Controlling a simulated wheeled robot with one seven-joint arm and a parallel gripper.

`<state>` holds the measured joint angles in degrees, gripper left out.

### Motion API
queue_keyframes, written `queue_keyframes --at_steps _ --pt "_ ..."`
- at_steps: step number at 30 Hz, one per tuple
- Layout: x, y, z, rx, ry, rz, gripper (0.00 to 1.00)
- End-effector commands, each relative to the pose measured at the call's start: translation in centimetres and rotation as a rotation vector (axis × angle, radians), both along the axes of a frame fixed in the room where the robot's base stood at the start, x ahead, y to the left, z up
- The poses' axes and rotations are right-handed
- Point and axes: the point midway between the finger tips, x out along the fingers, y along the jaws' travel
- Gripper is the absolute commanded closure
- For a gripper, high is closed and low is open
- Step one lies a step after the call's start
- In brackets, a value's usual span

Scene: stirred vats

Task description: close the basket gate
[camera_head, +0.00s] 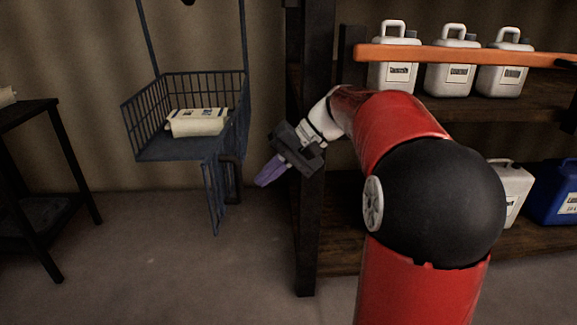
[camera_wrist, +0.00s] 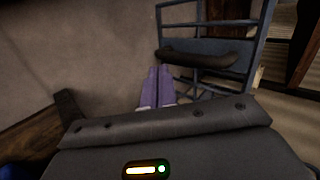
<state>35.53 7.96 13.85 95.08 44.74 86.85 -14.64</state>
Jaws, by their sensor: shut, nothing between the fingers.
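The blue-grey wire basket (camera_head: 133,125) hangs from thin uprights left of centre in the head view. A white container (camera_head: 197,122) lies inside it. The gate (camera_head: 213,195) hangs down below the basket floor at its right side, so it is open. A dark bar handle (camera_head: 234,172) sits on the gate; it also shows in the wrist view (camera_wrist: 200,58). My gripper (camera_head: 268,174) is to the right of the gate, with its purple fingers together and empty. In the wrist view, the fingertips (camera_wrist: 158,72) appear close to the handle's left end; contact cannot be told.
A dark shelf post (camera_head: 308,230) stands right beside my gripper. The shelf (camera_head: 540,110) behind my arm holds several white jerrycans and a blue one (camera_head: 553,192). A dark table (camera_head: 28,112) stands at far left. The floor below the basket is clear.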

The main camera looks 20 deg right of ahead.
Motion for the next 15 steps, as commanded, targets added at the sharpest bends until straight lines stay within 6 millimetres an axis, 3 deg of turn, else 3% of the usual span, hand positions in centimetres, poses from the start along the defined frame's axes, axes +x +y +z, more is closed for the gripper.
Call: queue_keyframes --at_steps 6,15 --pt "0.5 1.8 0.0 0.0 0.001 -0.001 1.0" --pt "0.5 2.0 0.0 0.0 0.001 -0.002 1.0"
